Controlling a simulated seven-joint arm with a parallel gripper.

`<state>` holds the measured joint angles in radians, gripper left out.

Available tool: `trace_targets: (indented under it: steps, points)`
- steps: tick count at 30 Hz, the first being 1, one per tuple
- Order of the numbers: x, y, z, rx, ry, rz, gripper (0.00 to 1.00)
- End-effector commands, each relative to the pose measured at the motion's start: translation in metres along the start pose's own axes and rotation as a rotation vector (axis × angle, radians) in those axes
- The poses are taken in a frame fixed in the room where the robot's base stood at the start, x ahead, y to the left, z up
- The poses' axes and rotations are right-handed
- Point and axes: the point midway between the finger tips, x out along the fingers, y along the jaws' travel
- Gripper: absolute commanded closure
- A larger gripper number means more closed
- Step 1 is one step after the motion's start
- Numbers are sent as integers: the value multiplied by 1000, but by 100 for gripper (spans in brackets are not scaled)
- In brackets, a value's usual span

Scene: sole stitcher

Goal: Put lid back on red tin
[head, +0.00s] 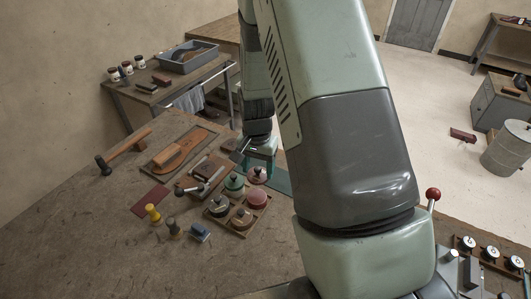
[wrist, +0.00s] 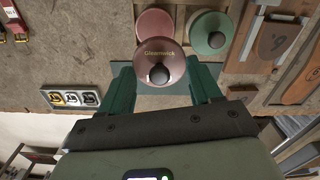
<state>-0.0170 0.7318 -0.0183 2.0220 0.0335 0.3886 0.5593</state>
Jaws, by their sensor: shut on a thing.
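The lid is dull red with a black knob and the word "Gleamwick"; it shows in the wrist view (wrist: 150,51) and in the head view (head: 257,174). My gripper (wrist: 161,64) has its teal fingers shut on opposite sides of the lid's rim. In the head view my gripper (head: 258,165) is just behind the red tin (head: 256,199). The red tin also shows in the wrist view (wrist: 155,22) as a pinkish round top without a knob, partly covered by the lid. How high the lid is above the bench is hard to tell.
The bench's front left is clear.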

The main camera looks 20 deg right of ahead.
Motion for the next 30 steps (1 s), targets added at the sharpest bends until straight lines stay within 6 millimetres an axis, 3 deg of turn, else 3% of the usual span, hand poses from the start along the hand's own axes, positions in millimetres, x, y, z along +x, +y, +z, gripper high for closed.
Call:
trace_targets:
  steps: [3, 6, 21, 30]
  points:
    - [0, 3, 18, 1, 0, 1, 65]
    - [2, 3, 23, 2, 1, 1, 65]
    - [47, 3, 22, 2, 0, 0, 65]
    - [62, 3, 22, 2, 1, 0, 65]
